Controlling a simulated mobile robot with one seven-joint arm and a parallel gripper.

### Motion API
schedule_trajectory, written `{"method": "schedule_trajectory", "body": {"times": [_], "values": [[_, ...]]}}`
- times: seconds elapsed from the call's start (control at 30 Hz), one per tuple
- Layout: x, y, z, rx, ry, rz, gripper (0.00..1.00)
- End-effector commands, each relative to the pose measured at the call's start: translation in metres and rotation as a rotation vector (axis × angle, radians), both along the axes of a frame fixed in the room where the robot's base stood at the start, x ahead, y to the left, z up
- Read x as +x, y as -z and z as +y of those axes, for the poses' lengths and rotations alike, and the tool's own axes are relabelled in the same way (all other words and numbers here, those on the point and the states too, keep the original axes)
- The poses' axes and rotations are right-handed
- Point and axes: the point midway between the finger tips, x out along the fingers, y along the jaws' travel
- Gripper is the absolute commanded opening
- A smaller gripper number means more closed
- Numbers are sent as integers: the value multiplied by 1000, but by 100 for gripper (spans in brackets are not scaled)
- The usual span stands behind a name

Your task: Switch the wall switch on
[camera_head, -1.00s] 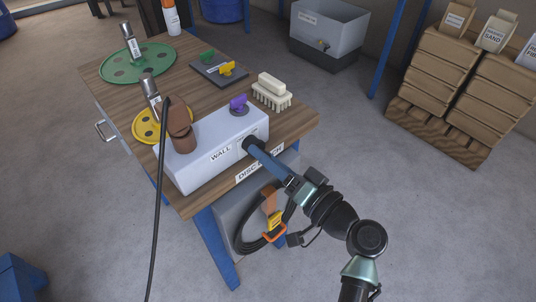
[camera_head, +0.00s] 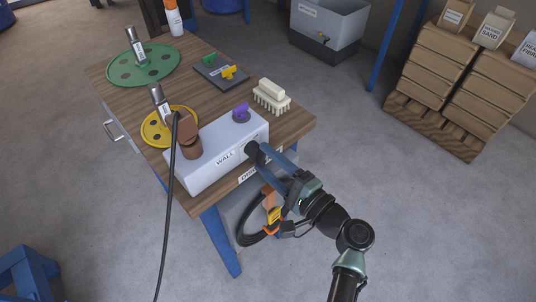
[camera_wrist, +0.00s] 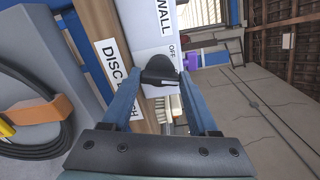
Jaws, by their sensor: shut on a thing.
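The wall switch is a black rotary knob (camera_head: 251,149) on the front face of a white box (camera_head: 205,160) marked "WALL". In the wrist view the knob (camera_wrist: 160,71) sits between my blue fingertips. A small pale mark shows on the knob's lower right, and an "OFF" label is printed on the box just above it. My gripper (camera_head: 258,154) is shut on the knob, with one finger on each side in the wrist view (camera_wrist: 160,82). Any "ON" label is hidden or out of view.
The box stands at the front edge of a wooden table (camera_head: 205,75). A coiled hose (camera_head: 250,235) hangs below my gripper.

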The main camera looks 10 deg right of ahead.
Motion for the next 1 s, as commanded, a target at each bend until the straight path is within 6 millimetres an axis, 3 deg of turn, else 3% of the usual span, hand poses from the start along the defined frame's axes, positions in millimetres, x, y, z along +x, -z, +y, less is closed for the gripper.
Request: {"method": "schedule_trajectory", "body": {"times": [0.5, 1.0], "values": [[0, -2, 0, 347, 0, 200, 4], [0, 0, -1, 447, 1, 258, 4]]}}
